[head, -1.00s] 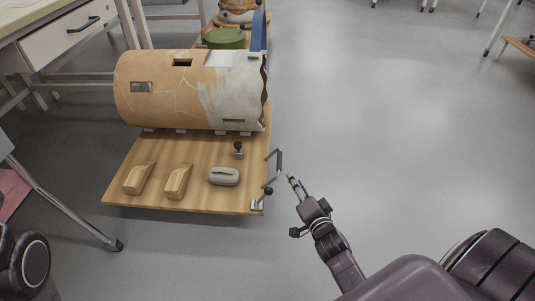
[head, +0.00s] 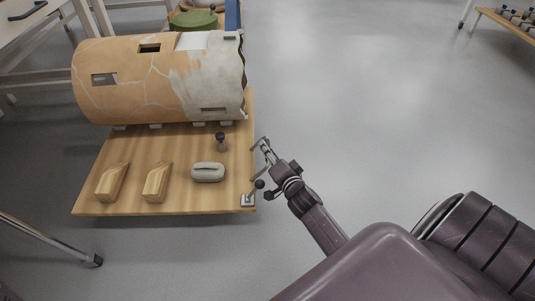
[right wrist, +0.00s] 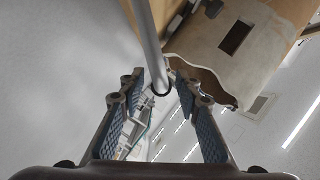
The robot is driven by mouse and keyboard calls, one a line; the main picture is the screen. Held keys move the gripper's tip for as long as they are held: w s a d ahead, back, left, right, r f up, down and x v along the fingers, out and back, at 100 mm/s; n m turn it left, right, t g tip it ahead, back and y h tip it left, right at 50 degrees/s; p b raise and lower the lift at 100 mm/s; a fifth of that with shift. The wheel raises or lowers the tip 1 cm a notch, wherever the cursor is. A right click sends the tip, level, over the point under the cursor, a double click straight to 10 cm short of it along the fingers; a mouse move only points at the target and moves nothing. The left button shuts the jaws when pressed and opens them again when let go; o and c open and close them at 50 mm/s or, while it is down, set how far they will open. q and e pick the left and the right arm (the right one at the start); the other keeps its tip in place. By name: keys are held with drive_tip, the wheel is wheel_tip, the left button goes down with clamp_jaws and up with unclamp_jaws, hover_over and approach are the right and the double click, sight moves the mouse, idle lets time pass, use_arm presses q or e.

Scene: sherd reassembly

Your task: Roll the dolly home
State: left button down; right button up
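The dolly is a wooden platform (head: 130,200) on the grey floor at left in the head view. A large cracked tan and white cylindrical vessel (head: 140,85) lies on its side on it. A metal handle (head: 254,190) stands at the dolly's right edge. My right gripper (head: 266,150) is at the upper part of this handle and partly hides it. In the right wrist view the handle's grey bar (right wrist: 146,40) runs between the spread fingers of my right gripper (right wrist: 157,85). The fingers look open, with gaps beside the bar. My left gripper is not in view.
Two wooden wedges (head: 157,182), a grey oval piece (head: 208,172) and a small dark-knobbed peg (head: 221,141) are on the platform. A green round object (head: 194,21) is behind the vessel. A white desk (head: 30,20) stands at left.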

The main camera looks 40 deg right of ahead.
drive_tip(key=shift+w+d, duration=0.1)
drive_tip(key=shift+w, duration=0.25)
drive_tip(key=shift+c, duration=0.3)
clamp_jaws()
